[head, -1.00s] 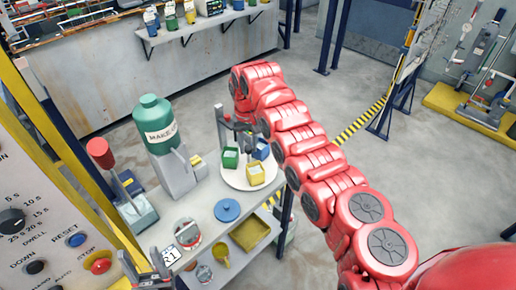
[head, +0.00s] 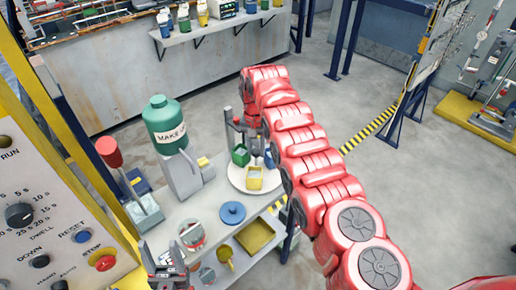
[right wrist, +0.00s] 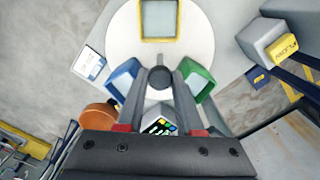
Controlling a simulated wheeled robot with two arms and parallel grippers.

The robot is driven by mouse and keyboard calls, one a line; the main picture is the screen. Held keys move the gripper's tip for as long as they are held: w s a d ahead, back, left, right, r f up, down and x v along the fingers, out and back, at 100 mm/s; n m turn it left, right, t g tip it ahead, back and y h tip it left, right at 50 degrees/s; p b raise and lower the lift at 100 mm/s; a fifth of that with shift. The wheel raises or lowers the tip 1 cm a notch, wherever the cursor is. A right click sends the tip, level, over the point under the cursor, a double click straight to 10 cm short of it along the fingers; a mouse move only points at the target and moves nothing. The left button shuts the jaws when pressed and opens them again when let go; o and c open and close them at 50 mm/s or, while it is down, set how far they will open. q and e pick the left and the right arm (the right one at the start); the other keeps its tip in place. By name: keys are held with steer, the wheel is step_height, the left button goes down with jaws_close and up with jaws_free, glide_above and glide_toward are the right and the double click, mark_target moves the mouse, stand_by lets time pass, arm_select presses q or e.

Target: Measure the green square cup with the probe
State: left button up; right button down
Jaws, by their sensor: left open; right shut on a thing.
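The green square cup (head: 240,157) stands upright on a white round plate (head: 236,181), with a yellow square cup (head: 254,183) and a partly hidden blue one (head: 268,161). In the right wrist view the green cup (right wrist: 203,77) is right of my fingers, the blue cup (right wrist: 118,78) left, the yellow cup (right wrist: 160,38) beyond. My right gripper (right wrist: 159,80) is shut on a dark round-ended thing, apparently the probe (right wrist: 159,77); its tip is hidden. I cannot tell its height over the plate. My left gripper (head: 168,266) is open and empty at the table's near left.
A green-topped MAKE-UP bottle (head: 166,125) on a grey stand is left of the plate. A control panel (head: 45,215) bounds the left.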

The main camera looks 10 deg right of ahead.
steer(key=shift+r, duration=0.1)
steer(key=shift+m, duration=1.3)
stand_by(0.3)
steer(key=c, duration=0.5)
jaws_free()
steer(key=shift+c, duration=0.2)
steer(key=shift+r, duration=0.25)
step_height(320, 180, up, 2)
steer(key=shift+r, duration=0.15)
step_height(320, 180, up, 14)
steer(key=p, duration=1.4)
steer(key=shift+r+p, duration=0.2)
steer(key=shift+p, duration=0.15)
